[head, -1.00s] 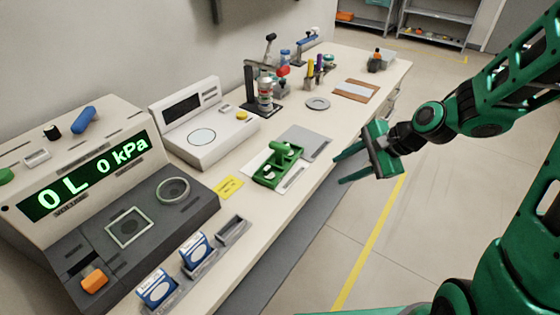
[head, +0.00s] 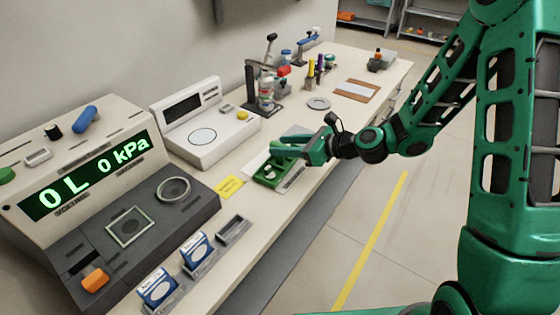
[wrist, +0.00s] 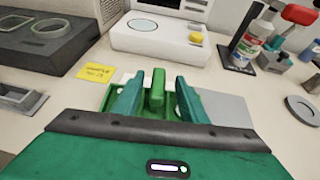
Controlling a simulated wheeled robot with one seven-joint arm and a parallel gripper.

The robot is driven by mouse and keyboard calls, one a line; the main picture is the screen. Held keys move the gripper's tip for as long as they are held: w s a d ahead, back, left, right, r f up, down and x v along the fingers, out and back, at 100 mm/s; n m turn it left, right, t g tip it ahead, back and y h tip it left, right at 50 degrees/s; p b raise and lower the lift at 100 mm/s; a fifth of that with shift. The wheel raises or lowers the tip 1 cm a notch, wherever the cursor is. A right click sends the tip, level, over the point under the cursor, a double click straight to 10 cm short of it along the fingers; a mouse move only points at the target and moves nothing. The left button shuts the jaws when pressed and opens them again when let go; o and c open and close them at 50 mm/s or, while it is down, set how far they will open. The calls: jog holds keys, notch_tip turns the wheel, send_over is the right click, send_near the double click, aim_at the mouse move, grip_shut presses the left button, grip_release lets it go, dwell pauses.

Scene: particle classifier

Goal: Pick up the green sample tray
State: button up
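The green sample tray (head: 268,178) lies on a pale mat on the bench, partly hidden by my gripper in the head view. Its upright green handle (wrist: 157,86) shows in the wrist view. My gripper (head: 286,144) reaches over the tray from the right. In the wrist view my gripper (wrist: 157,77) is open, with one finger on each side of the handle and visible gaps to it. Whether the fingertips touch the tray is hidden.
A yellow label (head: 230,187) lies left of the tray. A white scale-like instrument (head: 203,137) stands behind it, and a large display console (head: 85,190) stands at left. A grey disc (head: 318,104) lies farther along the bench. Floor beside the bench is clear.

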aim_at(270, 145)
jog(key=shift+x, duration=2.7)
jog(key=shift+r, duration=0.1)
grip_shut()
